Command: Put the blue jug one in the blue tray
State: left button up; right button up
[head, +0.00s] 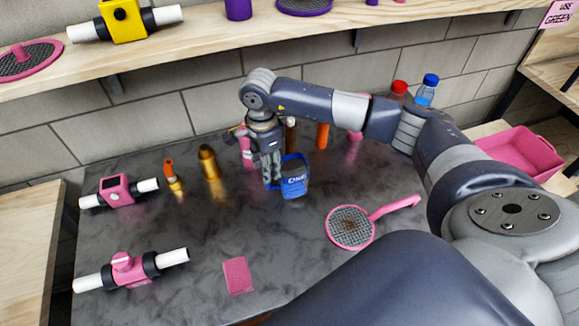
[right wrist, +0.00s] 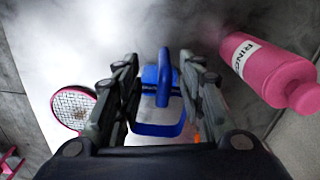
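In the right wrist view the jug's blue handle (right wrist: 163,75) lies between the two spread fingers of the right gripper (right wrist: 160,72), with gaps on both sides. Contact with the jug cannot be made out. My left gripper is not in view. No blue tray shows in these views.
A pink round strainer (head: 350,227) and a pink sponge (head: 237,275) lie on the worktop. A pink tray (head: 520,152) sits at far right.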

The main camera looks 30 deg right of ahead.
jog(key=p, duration=0.2)
send_over(268, 188)
jog(key=f, duration=0.4)
jog(key=shift+w+d+f, duration=0.15)
jog(key=shift+w, duration=0.15)
jog(key=shift+f, duration=0.25)
grip_shut()
